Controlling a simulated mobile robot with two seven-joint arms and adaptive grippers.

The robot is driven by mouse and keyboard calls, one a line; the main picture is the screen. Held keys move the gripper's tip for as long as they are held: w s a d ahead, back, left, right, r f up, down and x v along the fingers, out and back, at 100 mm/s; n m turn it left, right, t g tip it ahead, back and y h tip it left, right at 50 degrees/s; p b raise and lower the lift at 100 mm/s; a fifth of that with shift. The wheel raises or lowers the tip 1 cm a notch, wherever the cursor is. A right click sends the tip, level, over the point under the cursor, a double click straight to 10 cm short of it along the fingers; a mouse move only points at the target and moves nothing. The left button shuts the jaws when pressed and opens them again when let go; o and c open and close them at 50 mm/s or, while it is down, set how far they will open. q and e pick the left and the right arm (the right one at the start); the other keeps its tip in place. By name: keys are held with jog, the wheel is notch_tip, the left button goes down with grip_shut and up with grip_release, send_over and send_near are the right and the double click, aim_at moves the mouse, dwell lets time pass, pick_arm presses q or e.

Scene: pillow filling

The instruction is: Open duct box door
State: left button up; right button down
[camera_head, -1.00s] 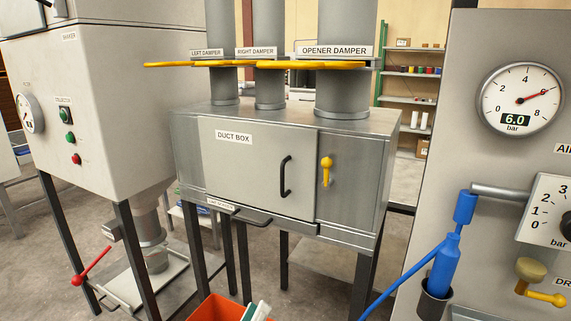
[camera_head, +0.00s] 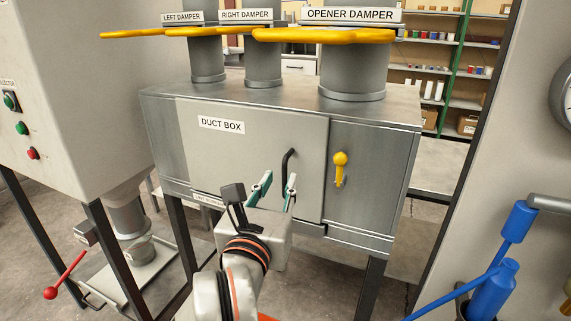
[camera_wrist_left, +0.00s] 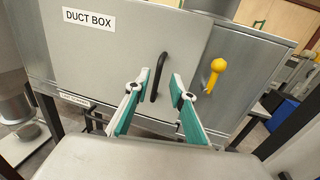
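The duct box door (camera_head: 245,150) is a light grey panel labelled DUCT BOX on the front of a metal box. It looks closed. Its black vertical handle (camera_head: 288,168) is near the door's right edge and also shows in the left wrist view (camera_wrist_left: 159,77). A yellow latch (camera_head: 340,168) points down on the box front right of the door; the left wrist view shows it too (camera_wrist_left: 213,73). My left gripper (camera_head: 279,182) is open in front of the handle. In the wrist view the handle appears between its two green fingers (camera_wrist_left: 160,82), with no clear contact. My right gripper is not in view.
Yellow damper levers (camera_head: 325,35) stick out above the box. A grey machine (camera_head: 70,90) with buttons stands at left, with a red lever (camera_head: 66,277) below. Shelves stand behind.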

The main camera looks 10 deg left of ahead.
aim_at(284, 170)
pick_arm(q)
jog(key=w, duration=0.6)
jog(key=shift+w+a, duration=0.1)
jog(key=shift+w, duration=0.2)
grip_shut()
